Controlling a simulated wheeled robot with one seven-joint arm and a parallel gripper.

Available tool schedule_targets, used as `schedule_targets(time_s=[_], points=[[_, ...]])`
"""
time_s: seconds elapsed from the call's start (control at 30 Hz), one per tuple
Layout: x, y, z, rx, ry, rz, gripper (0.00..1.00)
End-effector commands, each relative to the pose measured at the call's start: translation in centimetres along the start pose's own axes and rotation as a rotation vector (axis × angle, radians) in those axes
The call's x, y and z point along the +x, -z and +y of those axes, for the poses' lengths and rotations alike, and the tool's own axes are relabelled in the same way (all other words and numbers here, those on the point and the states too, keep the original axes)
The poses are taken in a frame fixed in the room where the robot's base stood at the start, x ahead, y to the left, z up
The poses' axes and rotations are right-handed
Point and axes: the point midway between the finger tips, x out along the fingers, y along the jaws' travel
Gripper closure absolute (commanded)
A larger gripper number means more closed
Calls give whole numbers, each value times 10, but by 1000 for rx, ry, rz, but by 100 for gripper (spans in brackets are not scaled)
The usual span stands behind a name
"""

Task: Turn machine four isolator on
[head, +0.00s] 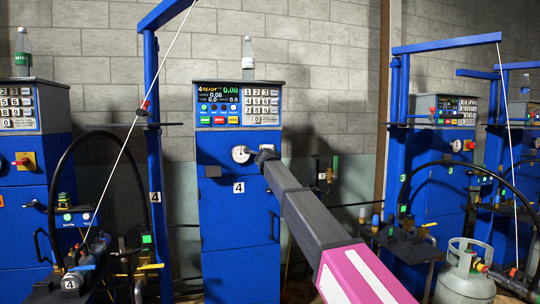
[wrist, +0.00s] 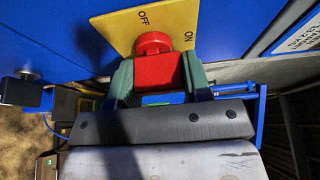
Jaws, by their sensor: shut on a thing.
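The machine four isolator is a red handle (wrist: 153,42) on a yellow plate (wrist: 122,32) marked OFF and ON in the wrist view. The plate is fixed to a blue panel. My gripper (wrist: 158,74) has its two green fingers shut on the sides of the red handle. I cannot tell for certain which mark the handle points to. In the head view my arm reaches to the front of the blue machine four cabinet (head: 235,225), just right of a round white gauge (head: 240,154). My gripper's end (head: 264,157) hides the isolator there.
Machine four's display (head: 219,96) is lit and reads READY, with a keypad (head: 262,100) beside it. A bottle (head: 248,58) stands on top. A blue post (head: 152,150) stands left. Machine three (head: 430,180) and a grey gas cylinder (head: 464,275) are at right.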

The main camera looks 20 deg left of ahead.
Motion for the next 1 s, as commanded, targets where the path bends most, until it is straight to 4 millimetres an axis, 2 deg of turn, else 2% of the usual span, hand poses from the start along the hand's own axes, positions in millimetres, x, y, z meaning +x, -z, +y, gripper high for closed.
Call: schedule_targets(time_s=[0.17,0.2,0.27,0.67,0.87,1.0], points=[[0,1,1,4,-3,2,79],[0,1,1,4,-2,2,49],[0,1,1,4,-2,2,30],[-4,1,0,1,0,1,30],[-25,2,1,2,0,0,30],[-50,2,1,2,0,0,30]])
